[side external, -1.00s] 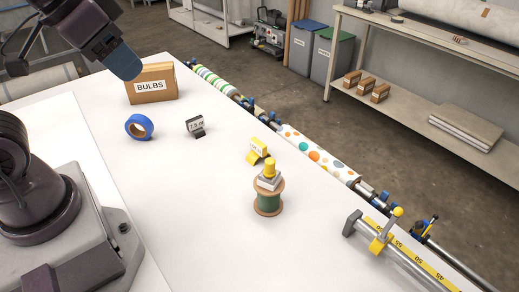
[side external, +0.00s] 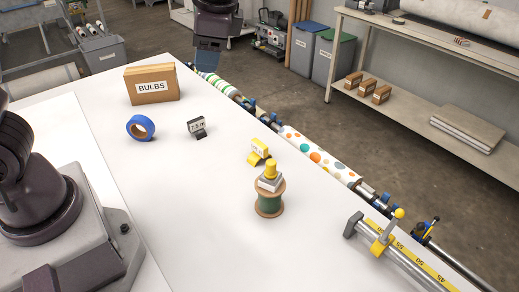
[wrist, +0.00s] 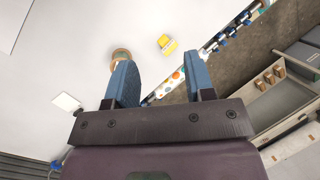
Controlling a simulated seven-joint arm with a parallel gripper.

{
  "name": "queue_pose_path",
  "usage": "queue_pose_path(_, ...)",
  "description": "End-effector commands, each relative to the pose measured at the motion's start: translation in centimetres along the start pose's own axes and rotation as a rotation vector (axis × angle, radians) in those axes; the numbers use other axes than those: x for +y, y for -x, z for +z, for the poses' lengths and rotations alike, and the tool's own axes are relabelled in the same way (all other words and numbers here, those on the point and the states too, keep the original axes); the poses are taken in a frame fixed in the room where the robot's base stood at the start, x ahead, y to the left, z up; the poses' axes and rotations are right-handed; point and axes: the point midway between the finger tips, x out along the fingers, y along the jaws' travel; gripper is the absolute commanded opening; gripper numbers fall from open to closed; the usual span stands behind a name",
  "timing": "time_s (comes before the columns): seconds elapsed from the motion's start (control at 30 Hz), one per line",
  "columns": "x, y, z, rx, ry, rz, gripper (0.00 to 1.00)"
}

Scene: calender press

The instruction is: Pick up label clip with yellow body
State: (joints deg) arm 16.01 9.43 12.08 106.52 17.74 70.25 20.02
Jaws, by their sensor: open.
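The label clip with yellow body (side external: 258,152) lies on the white table behind the spool, with a pale label on its face. It also shows in the wrist view (wrist: 167,43), ahead of the fingertips and between their lines. My gripper (side external: 207,66) is above the far end of the table near the roller edge, well away from the clip. In the wrist view its two blue fingers (wrist: 158,62) are spread with nothing between them. A similar clip with a dark body (side external: 197,128) stands farther left.
A green spool (side external: 269,201) topped by a grey block and yellow knob stands close in front of the clip. Rollers (side external: 305,147) run along the table edge.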

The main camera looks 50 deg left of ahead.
Motion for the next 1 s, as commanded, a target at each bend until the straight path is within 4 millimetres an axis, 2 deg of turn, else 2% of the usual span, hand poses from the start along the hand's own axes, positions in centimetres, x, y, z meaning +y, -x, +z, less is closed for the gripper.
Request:
queue_pose_path(0.03, -0.3, -1.1, -1.6, -0.07, -0.058, -0.026, 0.49)
queue_pose_path(0.2, -1.3, -4.1, -6.0, -0.288, -0.24, -0.126, 0.49)
queue_pose_path(0.33, -1.3, -6.6, -9.3, -0.462, -0.376, -0.216, 0.49)
queue_pose_path(0.47, -0.5, -9.1, -12.4, -0.64, -0.511, -0.319, 0.49)
queue_pose_path(0.6, 1.1, -11.8, -15.5, -0.828, -0.645, -0.442, 0.49)
queue_pose_path(0.8, 3.8, -14.7, -18.4, -1.029, -0.778, -0.59, 0.49)
queue_pose_path(1.0, 5.1, -16.1, -19.4, -1.105, -0.824, -0.648, 0.49)
